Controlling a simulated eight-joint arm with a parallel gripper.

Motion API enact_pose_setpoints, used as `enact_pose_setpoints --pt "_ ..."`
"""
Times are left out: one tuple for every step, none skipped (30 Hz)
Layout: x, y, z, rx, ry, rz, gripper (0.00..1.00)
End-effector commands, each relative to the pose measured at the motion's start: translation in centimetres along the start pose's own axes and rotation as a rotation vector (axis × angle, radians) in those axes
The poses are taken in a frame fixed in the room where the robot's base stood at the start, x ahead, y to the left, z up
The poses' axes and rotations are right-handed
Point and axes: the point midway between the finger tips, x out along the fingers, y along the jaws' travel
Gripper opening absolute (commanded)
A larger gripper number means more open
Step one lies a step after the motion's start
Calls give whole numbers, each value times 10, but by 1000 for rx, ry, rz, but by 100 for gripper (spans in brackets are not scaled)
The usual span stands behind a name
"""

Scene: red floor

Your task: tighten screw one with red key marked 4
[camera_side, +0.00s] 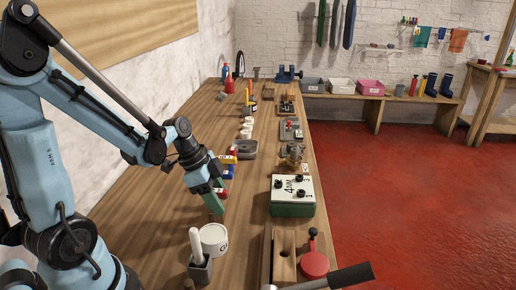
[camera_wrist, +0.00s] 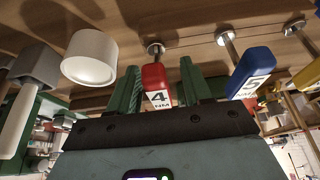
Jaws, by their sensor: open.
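The red key (camera_wrist: 155,80), marked 4 NM, hangs in the wrist view with its metal shaft running up to a round end at the wooden surface. My gripper (camera_wrist: 158,88) is open, with one green finger on each side of the red key's handle; whether either touches it I cannot tell. In the side view my gripper (camera_side: 214,200) is low over the bench, and a bit of red shows beside it. The screw box (camera_side: 293,196), with a white top marked 4 NM and a green base, stands to its right with several black screws; which is screw one is too small to tell.
A blue key (camera_wrist: 251,72) marked 5 hangs right of the red one. A white cup (camera_side: 214,238) and a white-handled tool (camera_side: 198,250) stand near the gripper. A red round piece (camera_side: 314,264) lies at the front. Bench wood between gripper and box is clear.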

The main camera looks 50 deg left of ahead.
Motion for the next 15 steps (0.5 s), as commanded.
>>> enact_pose_setpoints --pt "1 0 0 0 0 0 49" --pt "1 0 0 0 0 0 49" --pt "1 0 0 0 0 0 49" --pt "1 0 0 0 0 0 49" --pt "1 0 0 0 0 0 49" --pt "1 0 0 0 0 0 49" --pt "1 0 0 0 0 0 49" --pt "1 0 0 0 0 0 47" --pt "1 0 0 0 0 0 41" --pt "1 0 0 0 0 0 37" --pt "1 0 0 0 0 0 32" --pt "1 0 0 0 0 0 26" --pt "1 0 0 0 0 0 21" --pt "1 0 0 0 0 0 17" --pt "1 0 0 0 0 0 11"
